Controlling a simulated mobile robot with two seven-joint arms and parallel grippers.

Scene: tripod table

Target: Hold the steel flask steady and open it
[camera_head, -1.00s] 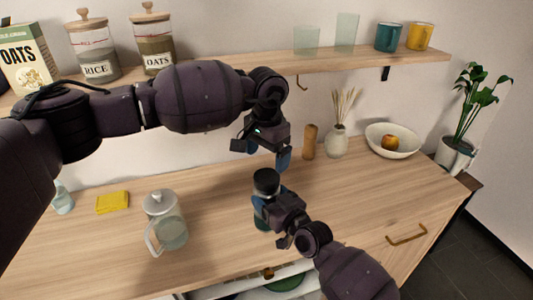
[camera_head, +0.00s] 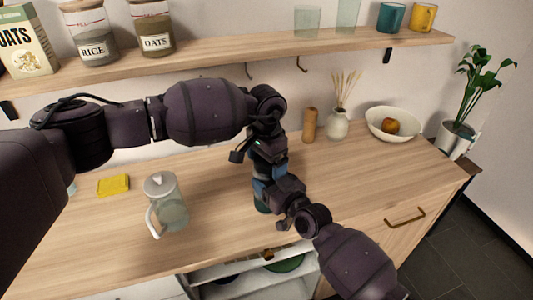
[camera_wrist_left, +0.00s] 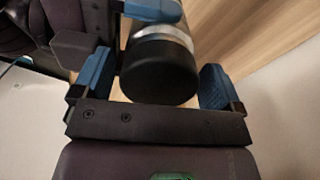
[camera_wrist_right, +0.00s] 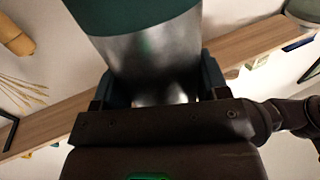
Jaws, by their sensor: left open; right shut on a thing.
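The steel flask stands on the wooden counter, mostly hidden by my grippers in the head view; its teal lower part (camera_head: 262,205) shows below them. In the left wrist view its black lid (camera_wrist_left: 160,72) lies between the two blue fingers of my left gripper (camera_head: 266,166), with a gap on each side. The left gripper is open and points down from above. My right gripper (camera_head: 272,190) is shut on the flask's body from the front right. The right wrist view shows the bare steel and a teal band (camera_wrist_right: 140,18) just beyond its fingers.
A glass jug (camera_head: 168,208) and a yellow cloth (camera_head: 114,185) are on the counter to the left. A wooden mill (camera_head: 310,125), a vase (camera_head: 338,125) and a bowl (camera_head: 392,124) stand behind to the right.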

